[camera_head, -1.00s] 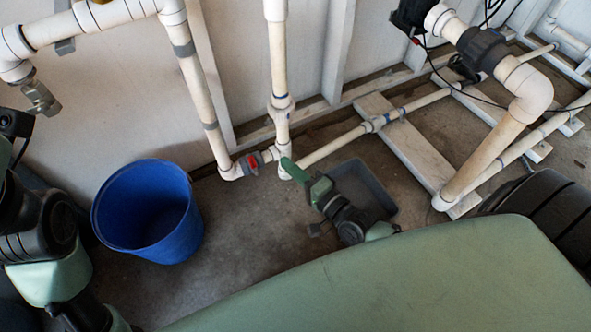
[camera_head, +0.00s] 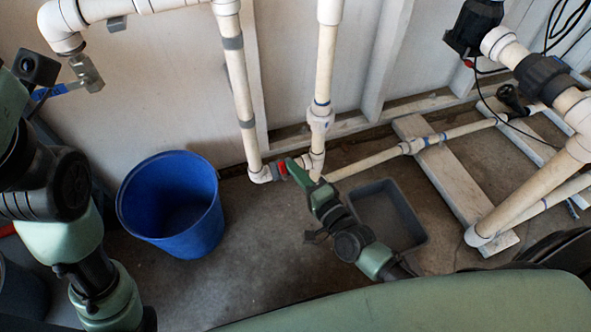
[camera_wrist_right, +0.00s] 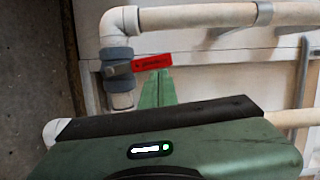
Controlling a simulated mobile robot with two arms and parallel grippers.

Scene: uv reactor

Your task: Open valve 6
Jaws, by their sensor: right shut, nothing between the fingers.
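The valve with a red handle (camera_head: 282,169) sits low on the white pipes, between an elbow and a vertical pipe. I cannot read its number. In the right wrist view the red handle (camera_wrist_right: 152,63) points right, crosswise to its short pipe, with a grey-blue valve body (camera_wrist_right: 114,56) at its left end. My right gripper (camera_head: 296,166) is shut and empty, its green fingertips just right of the handle in the head view. In the wrist view the fingertips (camera_wrist_right: 156,82) lie just below the handle; contact is unclear.
A blue bucket (camera_head: 172,205) stands on the floor left of the valve. A grey tray (camera_head: 424,238) lies behind my right arm. Another valve with a blue handle (camera_head: 58,91) hangs at upper left. White pipes (camera_head: 400,150) and boards run along the wall at right.

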